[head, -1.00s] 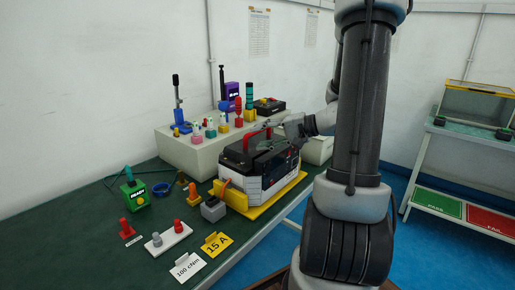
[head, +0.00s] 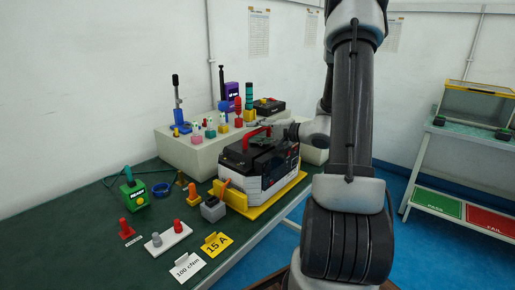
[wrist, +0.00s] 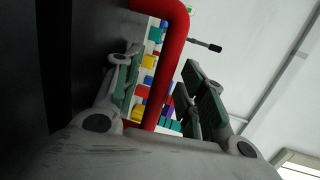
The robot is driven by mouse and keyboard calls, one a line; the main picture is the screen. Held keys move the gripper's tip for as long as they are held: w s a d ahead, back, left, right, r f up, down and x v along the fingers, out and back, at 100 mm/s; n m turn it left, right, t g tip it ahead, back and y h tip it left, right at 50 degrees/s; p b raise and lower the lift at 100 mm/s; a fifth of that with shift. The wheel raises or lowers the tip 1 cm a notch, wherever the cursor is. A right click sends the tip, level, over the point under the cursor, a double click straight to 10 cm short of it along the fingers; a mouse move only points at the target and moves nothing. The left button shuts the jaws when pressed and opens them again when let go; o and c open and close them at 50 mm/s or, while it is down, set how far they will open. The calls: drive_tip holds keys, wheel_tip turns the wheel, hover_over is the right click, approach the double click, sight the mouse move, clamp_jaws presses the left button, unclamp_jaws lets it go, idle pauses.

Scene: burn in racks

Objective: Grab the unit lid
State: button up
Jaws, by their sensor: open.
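The unit (head: 262,185) is a black and white box on a yellow base on the green bench. Its black lid (head: 262,158) is on top and carries a red handle (head: 252,135). My gripper (head: 270,126) is at the handle's far right end, just above the lid. In the wrist view the red handle (wrist: 176,50) runs between the two open fingers of my gripper (wrist: 163,85), apart from the right finger. Whether it touches the left finger is unclear. The dark lid surface (wrist: 85,50) fills the left of that view.
A pale raised shelf (head: 190,150) with coloured fixtures and a purple device (head: 233,90) stands behind the unit. A grey block with an orange lever (head: 213,208) stands close in front. Cards reading 15 A (head: 216,244) and 100 cNm (head: 187,267) lie at the front.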

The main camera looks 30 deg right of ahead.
clamp_jaws()
